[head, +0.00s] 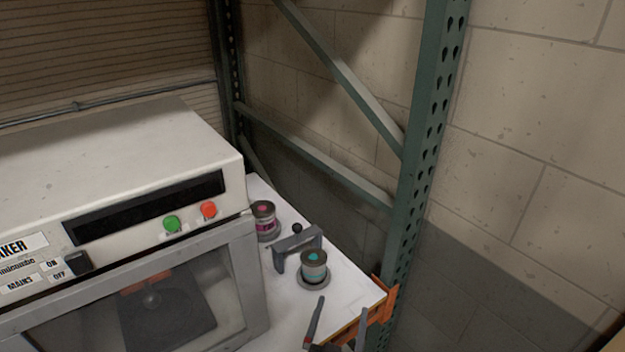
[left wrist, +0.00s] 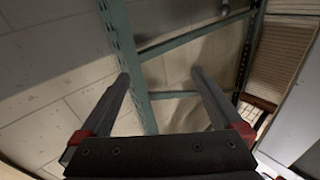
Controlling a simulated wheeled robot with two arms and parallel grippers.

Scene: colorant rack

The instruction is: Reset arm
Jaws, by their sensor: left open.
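My left gripper (head: 343,304) is at the bottom edge of the head view, in front of the white shelf top, with its two fingers apart and pointing up. In the left wrist view the same gripper (left wrist: 160,72) has its dark fingers spread wide with nothing between them. Beyond them are the green rack frame and the block wall. A can with a teal mark (head: 314,264) stands on a round grey base just beyond the gripper, apart from it. My right gripper is not in view.
A white shaker machine (head: 120,165) with green and red buttons fills the left. A can with a pink mark (head: 264,217) and a grey bracket (head: 296,243) stand on the white shelf top (head: 345,293). A green rack upright (head: 422,130) and orange beam (head: 384,301) border the shelf at right.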

